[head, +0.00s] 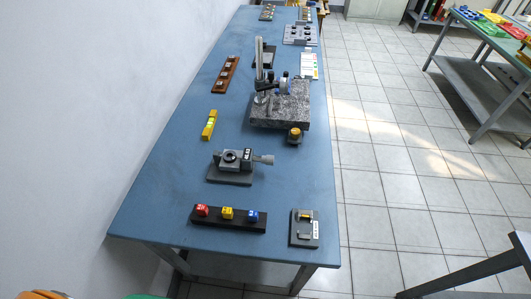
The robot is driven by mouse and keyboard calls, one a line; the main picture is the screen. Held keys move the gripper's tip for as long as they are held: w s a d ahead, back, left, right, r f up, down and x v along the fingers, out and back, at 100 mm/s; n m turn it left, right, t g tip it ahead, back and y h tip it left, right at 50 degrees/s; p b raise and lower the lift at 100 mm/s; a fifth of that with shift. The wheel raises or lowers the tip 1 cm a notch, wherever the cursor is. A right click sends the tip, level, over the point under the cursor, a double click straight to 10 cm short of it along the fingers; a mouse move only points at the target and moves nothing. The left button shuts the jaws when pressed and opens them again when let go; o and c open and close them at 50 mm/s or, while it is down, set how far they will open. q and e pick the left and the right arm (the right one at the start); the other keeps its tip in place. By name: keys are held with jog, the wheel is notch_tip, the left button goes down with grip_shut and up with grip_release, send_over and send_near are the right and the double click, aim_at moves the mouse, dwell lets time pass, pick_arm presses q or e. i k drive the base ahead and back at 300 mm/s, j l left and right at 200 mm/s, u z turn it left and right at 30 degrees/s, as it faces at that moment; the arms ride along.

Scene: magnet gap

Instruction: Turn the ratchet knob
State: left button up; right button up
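A grey measuring device (237,160) stands on a dark base plate (231,176) on the near half of the blue table. It has a round dark-centred part on its left and a pale grey barrel on its right. The barrel ends in a small grey knob (270,160) that points right; this looks like the ratchet knob, but it is too small to be sure. Nothing touches the device. Neither of my grippers is in view.
In front lies a black strip (229,225) with red, yellow and blue blocks, beside a grey plate (304,230). Behind are a yellow level (209,125), a brass-topped piece (295,135) and a granite stand (280,112). Blue tabletop (165,190) left of the device is clear.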

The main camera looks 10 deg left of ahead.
aim_at(268, 159)
jog(key=i+l+u, duration=0.1)
jog(key=l+u, duration=0.3)
jog(key=i+l+u, duration=0.1)
jog(key=l+u, duration=1)
jog(key=l, duration=0.2)
jog(key=i+l+u, duration=0.15)
jog(key=l+u, duration=0.75)
jog(key=l, duration=0.15)
jog(key=l+u, duration=0.4)
jog(key=l, duration=0.15)
jog(key=k+l+u, duration=0.1)
jog(key=l+u, duration=0.35)
jog(key=k+l+u, duration=0.25)
jog(key=l+u, duration=0.25)
jog(key=k+l, duration=0.05)
